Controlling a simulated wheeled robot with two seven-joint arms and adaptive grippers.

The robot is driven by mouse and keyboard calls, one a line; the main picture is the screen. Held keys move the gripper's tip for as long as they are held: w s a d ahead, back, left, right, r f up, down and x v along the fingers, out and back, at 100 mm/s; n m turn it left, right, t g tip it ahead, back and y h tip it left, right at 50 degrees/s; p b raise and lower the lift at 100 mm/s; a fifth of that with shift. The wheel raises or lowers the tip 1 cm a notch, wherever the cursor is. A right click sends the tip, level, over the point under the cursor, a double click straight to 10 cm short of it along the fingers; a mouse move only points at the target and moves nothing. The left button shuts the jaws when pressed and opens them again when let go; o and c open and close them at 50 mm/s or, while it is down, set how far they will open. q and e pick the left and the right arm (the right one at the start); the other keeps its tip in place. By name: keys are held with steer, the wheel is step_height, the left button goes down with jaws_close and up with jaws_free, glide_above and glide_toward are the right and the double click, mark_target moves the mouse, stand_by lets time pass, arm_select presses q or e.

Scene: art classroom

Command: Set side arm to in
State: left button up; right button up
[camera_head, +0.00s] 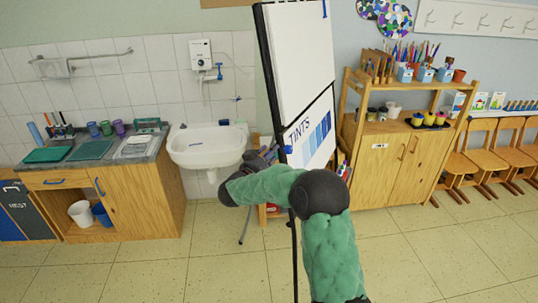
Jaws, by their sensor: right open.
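A flip chart (301,62) on a dark frame stands in the middle, seen at a slant. A sheet marked TINTS (318,135) with blue bands hangs on its lower part. A small blue part (324,9) shows at its upper right edge, and another blue part (287,149) shows at its lower left edge. I cannot tell which part is the side arm. My right gripper (268,154) is open beside the lower left edge of the chart, close to the lower blue part. I cannot tell whether they touch. My left gripper is out of view.
A white sink (207,146) and a wooden counter (135,200) with trays stand on the left. A wooden cabinet (383,170) with art supplies stands behind the chart on the right, with chairs (485,160) further right. The tiled floor (430,250) in front is clear.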

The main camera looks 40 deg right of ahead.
steer(key=shift+a, duration=0.1)
steer(key=v, duration=1.1)
steer(key=shift+s+a, duration=0.25)
steer(key=shift+a, duration=0.1)
